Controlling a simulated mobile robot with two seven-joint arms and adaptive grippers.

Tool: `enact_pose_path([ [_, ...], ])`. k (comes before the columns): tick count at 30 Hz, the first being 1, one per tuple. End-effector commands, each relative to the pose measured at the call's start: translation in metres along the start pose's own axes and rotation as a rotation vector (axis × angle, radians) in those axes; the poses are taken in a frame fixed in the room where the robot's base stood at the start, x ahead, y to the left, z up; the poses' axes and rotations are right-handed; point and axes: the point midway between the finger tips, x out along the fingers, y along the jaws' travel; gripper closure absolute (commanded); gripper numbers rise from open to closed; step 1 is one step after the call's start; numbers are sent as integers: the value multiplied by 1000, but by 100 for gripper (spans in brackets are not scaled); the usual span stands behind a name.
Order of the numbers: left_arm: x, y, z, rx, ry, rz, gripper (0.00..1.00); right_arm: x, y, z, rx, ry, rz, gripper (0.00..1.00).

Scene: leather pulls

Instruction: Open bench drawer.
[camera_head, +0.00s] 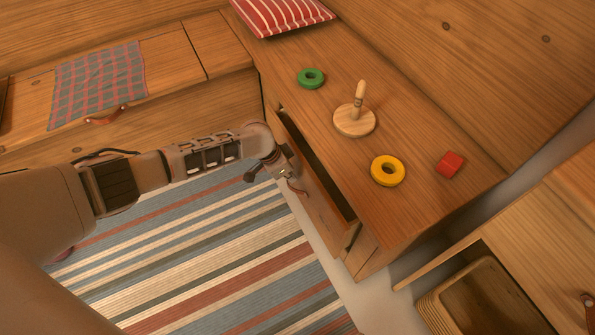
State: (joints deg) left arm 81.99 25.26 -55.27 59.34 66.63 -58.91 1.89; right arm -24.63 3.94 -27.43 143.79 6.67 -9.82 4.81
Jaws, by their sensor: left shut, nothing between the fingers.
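The bench (423,163) is a long wooden unit running along the wall. Its drawer (320,194) faces the striped rug and stands partly out, with a dark gap between its front and the bench top. A reddish leather pull (297,187) shows at the drawer front beside my left gripper. My left gripper (268,176) is at the drawer front, its fingers shut; the picture does not show clearly whether it touches the pull. My right gripper is not in view.
On the bench top are a green ring (311,78), a wooden peg stand (355,119), a yellow ring (388,170), a red cube (450,164) and a striped cushion (281,13). An open cabinet with a wooden bin (477,301) is at lower right. The striped rug (225,250) is clear.

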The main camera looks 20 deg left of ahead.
Motion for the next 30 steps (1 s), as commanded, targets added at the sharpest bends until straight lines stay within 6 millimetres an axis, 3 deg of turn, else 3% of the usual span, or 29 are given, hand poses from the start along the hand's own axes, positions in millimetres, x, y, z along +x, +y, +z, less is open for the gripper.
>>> enact_pose_path([
  [1,-15,-6,5,2,5,-10,100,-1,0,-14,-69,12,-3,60],
  [12,-49,-5,101,2,4,-10,100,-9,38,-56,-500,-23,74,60],
  [21,-68,-2,175,1,-2,-4,100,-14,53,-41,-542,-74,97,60],
  [30,-76,-1,207,1,-4,-1,100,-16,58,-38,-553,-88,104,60],
])
